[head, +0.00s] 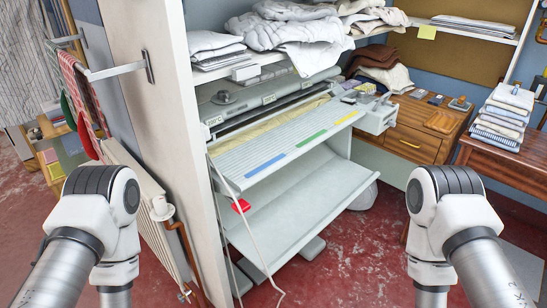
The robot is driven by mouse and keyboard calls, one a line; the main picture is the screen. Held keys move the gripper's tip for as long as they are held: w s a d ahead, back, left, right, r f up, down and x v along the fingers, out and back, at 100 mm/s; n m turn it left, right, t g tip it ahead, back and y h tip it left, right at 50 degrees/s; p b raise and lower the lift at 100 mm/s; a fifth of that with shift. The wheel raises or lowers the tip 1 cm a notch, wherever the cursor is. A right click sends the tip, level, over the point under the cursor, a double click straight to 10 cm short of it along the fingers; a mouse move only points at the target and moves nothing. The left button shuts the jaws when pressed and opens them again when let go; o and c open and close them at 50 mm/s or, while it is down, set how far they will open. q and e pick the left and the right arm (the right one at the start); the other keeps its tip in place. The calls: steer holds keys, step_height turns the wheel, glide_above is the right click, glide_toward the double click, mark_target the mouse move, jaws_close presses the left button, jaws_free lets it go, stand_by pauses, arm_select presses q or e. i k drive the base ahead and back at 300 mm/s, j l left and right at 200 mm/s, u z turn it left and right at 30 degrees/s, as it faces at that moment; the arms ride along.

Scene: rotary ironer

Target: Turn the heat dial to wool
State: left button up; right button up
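The rotary ironer (290,135) stands in the middle, a pale grey machine with a long roller and a slatted feed board marked with blue, green and yellow strips. A round grey knob (223,97) sits at the left of its top cover; I cannot tell whether it is the heat dial. A small label that seems to read 200°C (213,121) is below it. A control box (378,117) is at the right end, with small dark parts on top. Dial markings, including wool, are too small to read. Both my arms show at the bottom corners, but neither gripper is in view.
A white partition wall (160,100) stands left of the ironer, with a radiator (150,215) on it. Piled linen (290,35) lies on the shelf above. A wooden cabinet (425,125) and a folded stack (503,115) are at right. A pale cord hangs in front.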

mark_target(361, 94)
steer(key=i+l, duration=0.2)
steer(key=l, duration=0.15)
steer(key=i+l, duration=0.15)
steer(key=l, duration=0.2)
steer(key=i+l, duration=0.2)
steer(key=l, duration=0.15)
steer(key=i+l, duration=0.2)
steer(key=l, duration=0.2)
steer(key=z, duration=0.05)
